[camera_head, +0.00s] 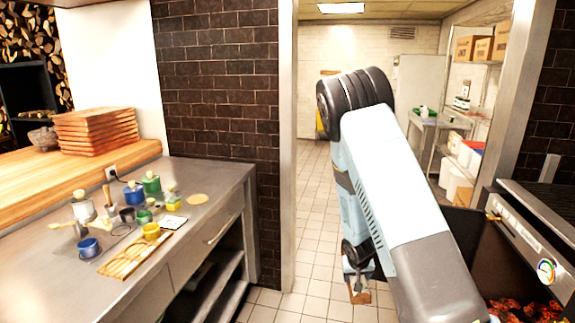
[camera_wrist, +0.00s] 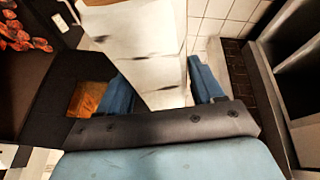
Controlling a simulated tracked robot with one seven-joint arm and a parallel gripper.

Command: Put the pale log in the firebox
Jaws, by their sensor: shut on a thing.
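The pale log (camera_wrist: 140,45) has whitish bark with dark marks and fills the middle of the wrist view. My gripper (camera_wrist: 162,78) is shut on it, with one blue finger on each side. In the head view my gripper (camera_head: 357,262) hangs low over the tiled floor, and a small brownish end of the log (camera_head: 359,295) shows below it. The firebox with glowing embers (camera_head: 525,309) is at the bottom right, to the right of my gripper and partly hidden by my arm. Its embers also show in the wrist view (camera_wrist: 18,36), at the top left.
A steel counter (camera_head: 225,178) with paint pots and a wooden board (camera_head: 135,258) stands at the left. A dark open lid or panel (camera_head: 455,228) and a control panel with a dial (camera_head: 546,270) border the firebox. The tiled floor (camera_head: 312,215) in the doorway is clear.

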